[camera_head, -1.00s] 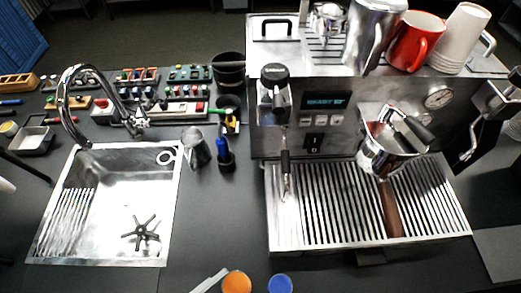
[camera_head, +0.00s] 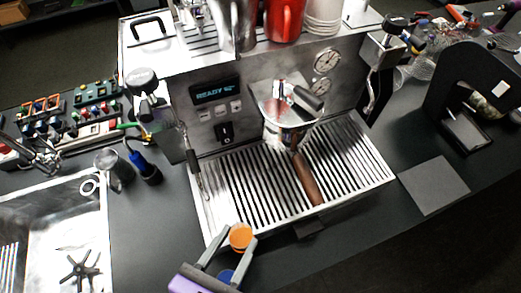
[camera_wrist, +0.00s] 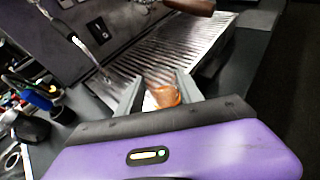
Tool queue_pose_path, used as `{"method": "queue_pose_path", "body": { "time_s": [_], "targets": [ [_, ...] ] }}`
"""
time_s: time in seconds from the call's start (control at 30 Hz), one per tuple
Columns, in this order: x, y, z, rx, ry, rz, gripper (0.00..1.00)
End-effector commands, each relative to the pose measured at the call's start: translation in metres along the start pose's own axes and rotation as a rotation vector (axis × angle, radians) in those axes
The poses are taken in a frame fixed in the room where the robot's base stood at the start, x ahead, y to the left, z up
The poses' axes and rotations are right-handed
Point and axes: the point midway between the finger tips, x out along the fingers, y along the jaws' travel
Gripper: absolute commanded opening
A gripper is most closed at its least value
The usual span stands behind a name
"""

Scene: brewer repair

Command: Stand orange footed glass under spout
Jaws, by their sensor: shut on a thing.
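The orange footed glass (camera_head: 240,237) is between the fingers of my gripper (camera_head: 236,240), at the front left edge of the drip tray in the head view. In the wrist view the glass (camera_wrist: 164,96) shows orange between the grey fingers, and my gripper (camera_wrist: 159,93) is shut on it. Its foot is hidden. The espresso machine (camera_head: 215,105) stands behind. Its brew head holds a portafilter with a brown handle (camera_head: 307,180) pointing out over the ribbed drip tray (camera_head: 250,185). The spout beneath it cannot be made out clearly.
A blue round thing (camera_head: 227,277) is partly hidden by my gripper. A steam wand (camera_head: 193,165) hangs over the tray's left side. A metal pitcher (camera_head: 115,170) and the sink (camera_head: 50,205) are left. Most of the drip tray is bare.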

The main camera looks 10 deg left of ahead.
Motion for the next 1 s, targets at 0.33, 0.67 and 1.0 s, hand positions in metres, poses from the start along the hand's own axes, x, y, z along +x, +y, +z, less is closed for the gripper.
{"method": "queue_pose_path", "body": {
  "time_s": [0.33,0.67,1.0],
  "targets": [
    [0.08,-0.001,0.034,0.003,-0.002,-0.004,0.01],
    [0.151,0.0,0.058,0.005,-0.004,-0.001,0.01],
    [0.181,-0.001,0.072,0.005,-0.003,-0.002,0.01]
  ]
}}
